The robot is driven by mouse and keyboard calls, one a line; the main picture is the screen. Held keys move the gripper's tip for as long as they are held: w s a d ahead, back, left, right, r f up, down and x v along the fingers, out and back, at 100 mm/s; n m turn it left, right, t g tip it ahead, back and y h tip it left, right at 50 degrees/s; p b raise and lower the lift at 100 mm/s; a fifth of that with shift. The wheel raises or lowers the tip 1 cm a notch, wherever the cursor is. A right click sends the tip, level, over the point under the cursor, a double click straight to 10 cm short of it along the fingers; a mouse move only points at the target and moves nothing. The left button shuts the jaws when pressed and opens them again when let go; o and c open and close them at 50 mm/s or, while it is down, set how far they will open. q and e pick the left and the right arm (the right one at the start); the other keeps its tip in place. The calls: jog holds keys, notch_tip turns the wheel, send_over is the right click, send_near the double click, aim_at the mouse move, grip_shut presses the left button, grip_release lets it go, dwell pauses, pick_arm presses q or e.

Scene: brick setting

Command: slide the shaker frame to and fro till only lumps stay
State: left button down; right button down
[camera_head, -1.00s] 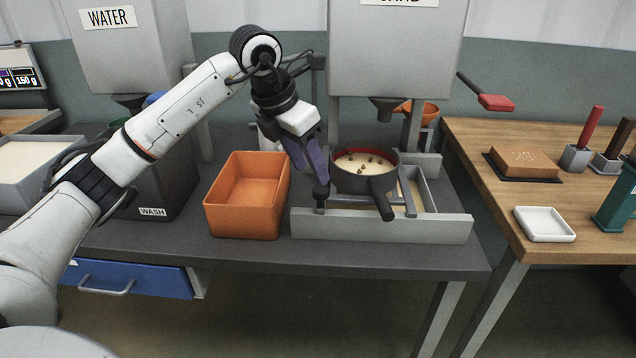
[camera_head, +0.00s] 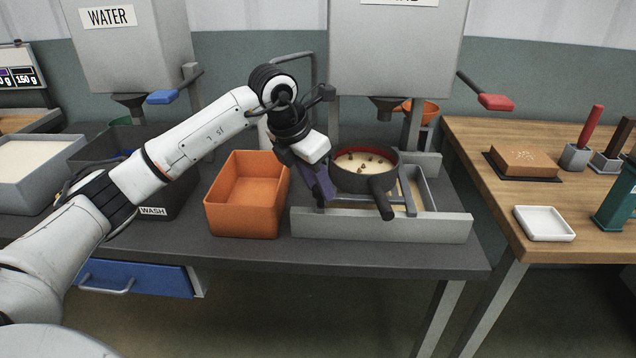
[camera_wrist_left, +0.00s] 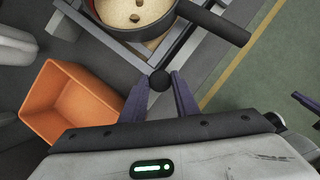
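The shaker frame (camera_head: 408,190) is a grey metal frame over a grey tray (camera_head: 385,228). A dark round pan with a handle, the sieve (camera_head: 352,181), sits on it. Pale sand with several brown lumps (camera_head: 365,161) lies inside it. My left gripper (camera_head: 318,195) is at the frame's left end. In the left wrist view its purple fingers (camera_wrist_left: 160,85) sit closely on both sides of the frame's black knob (camera_wrist_left: 159,80) and look shut on it. A purple finger part of my right gripper (camera_wrist_left: 307,103) shows at the wrist view's right edge; its opening cannot be told.
An orange bin (camera_head: 243,222) stands just left of the tray. The sand hopper (camera_head: 395,55) and its spout hang behind the sieve. A black wash bin (camera_head: 170,195) is farther left. The wooden table (camera_head: 480,165) is at the right.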

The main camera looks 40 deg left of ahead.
pick_arm(q)
jog(key=w+d, duration=0.1)
jog(key=d, duration=0.1)
jog(key=w+d+p, duration=0.1)
jog(key=d, duration=0.1)
jog(key=w+d, duration=0.1)
jog(key=shift+w+d, duration=0.3)
jog(key=shift+d, duration=0.1)
jog(key=c, duration=1.4)
grip_release()
jog(key=v, duration=1)
jog(key=shift+s+r, duration=0.15)
